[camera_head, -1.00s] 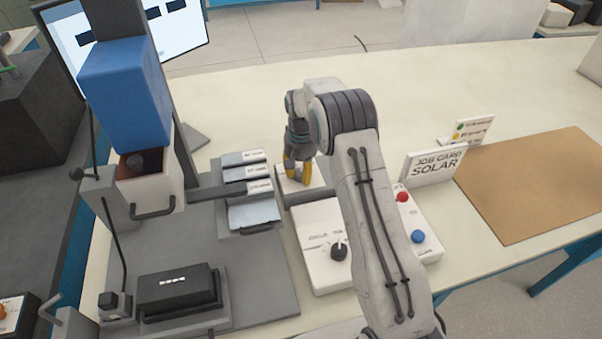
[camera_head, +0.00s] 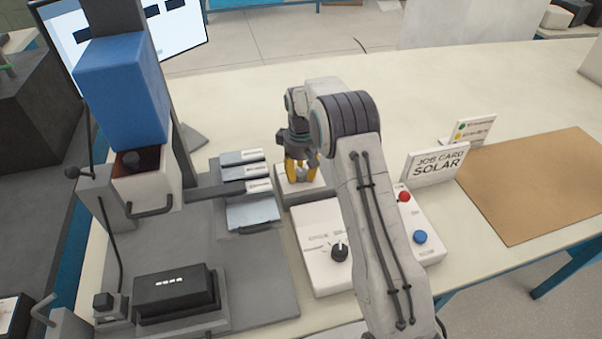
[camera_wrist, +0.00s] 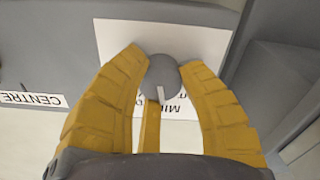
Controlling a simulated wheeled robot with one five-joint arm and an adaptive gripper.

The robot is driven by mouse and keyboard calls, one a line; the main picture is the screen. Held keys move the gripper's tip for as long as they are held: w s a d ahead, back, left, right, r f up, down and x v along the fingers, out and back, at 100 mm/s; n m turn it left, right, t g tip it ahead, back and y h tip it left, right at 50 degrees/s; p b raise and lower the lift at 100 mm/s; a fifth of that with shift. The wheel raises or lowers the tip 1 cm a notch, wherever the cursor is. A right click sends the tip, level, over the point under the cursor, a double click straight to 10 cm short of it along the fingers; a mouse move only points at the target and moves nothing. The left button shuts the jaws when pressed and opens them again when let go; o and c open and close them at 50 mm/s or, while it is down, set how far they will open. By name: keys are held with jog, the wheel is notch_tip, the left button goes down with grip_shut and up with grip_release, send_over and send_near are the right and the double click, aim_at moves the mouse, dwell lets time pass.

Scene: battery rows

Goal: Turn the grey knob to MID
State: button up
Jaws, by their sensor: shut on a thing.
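The grey knob (camera_wrist: 163,75) is round, with a pale pointer line on its near side, and sits on a white plate (camera_wrist: 112,38) in the wrist view. My gripper (camera_wrist: 164,70) has its yellow fingers shut on the knob, one on each side. The pointer faces the printed label "MID" (camera_wrist: 181,104), which a finger partly covers along with other lettering. In the head view my gripper (camera_head: 301,169) is down at the white-topped box (camera_head: 288,192), and the knob is hidden behind the fingers.
A job card (camera_head: 436,166) reads "SOLAR".

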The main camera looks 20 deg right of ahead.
aim_at(301, 171)
jog(key=shift+s+f+n, duration=0.1)
jog(key=shift+n, duration=0.2)
jog(key=o, duration=1.2)
notch_tip(301, 171, up, 12)
jog(key=shift+r, duration=0.1)
dwell(0.6)
